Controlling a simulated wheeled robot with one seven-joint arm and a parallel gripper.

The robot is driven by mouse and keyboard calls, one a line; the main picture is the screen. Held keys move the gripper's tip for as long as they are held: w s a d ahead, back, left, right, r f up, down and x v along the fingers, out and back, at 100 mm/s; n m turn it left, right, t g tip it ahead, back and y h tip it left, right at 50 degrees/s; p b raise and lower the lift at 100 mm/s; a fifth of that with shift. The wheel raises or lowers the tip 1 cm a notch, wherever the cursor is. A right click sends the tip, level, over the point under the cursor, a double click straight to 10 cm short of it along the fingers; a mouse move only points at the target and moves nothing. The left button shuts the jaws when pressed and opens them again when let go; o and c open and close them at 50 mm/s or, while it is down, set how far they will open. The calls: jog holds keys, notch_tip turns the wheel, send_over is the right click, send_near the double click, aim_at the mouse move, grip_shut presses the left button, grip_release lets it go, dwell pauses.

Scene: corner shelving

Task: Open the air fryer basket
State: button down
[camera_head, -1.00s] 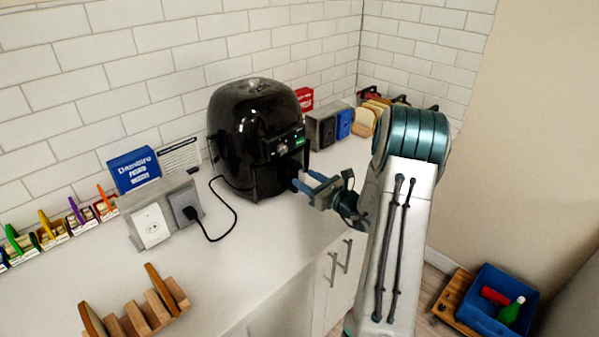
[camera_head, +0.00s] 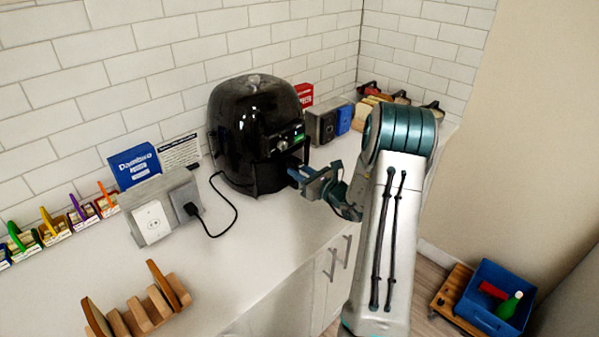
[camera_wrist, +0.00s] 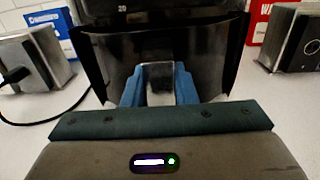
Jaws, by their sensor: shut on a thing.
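The black air fryer (camera_head: 240,125) stands on the white counter against the tiled wall. Its basket front (camera_wrist: 205,60) faces my wrist camera; a dark gap shows between the basket rim and the body above it. My gripper (camera_head: 299,175) is at the front of the fryer, low on its right side in the head view. In the wrist view its blue fingers (camera_wrist: 159,85) are shut on the basket handle (camera_wrist: 159,80), one finger on each side. The inside of the basket is hidden.
A socket box (camera_head: 160,212) with a plugged black cord (camera_head: 232,215) is left of the fryer. A toaster (camera_head: 322,122) and a red box (camera_head: 304,95) stand behind right. A wooden rack (camera_head: 145,308) is at the front left.

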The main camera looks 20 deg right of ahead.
jog(key=b+v, duration=0.3)
jog(key=v, duration=1.8)
jog(key=shift+b, duration=0.35)
jog(key=shift+r, duration=0.1)
jog(key=c, duration=1.2)
grip_release()
jog(key=shift+o, duration=0.2)
jog(key=shift+s, duration=0.1)
jog(key=b+v, duration=0.2)
jog(key=v, duration=1.1)
jog(key=shift+s, duration=0.35)
jog(key=shift+w+d, duration=0.1)
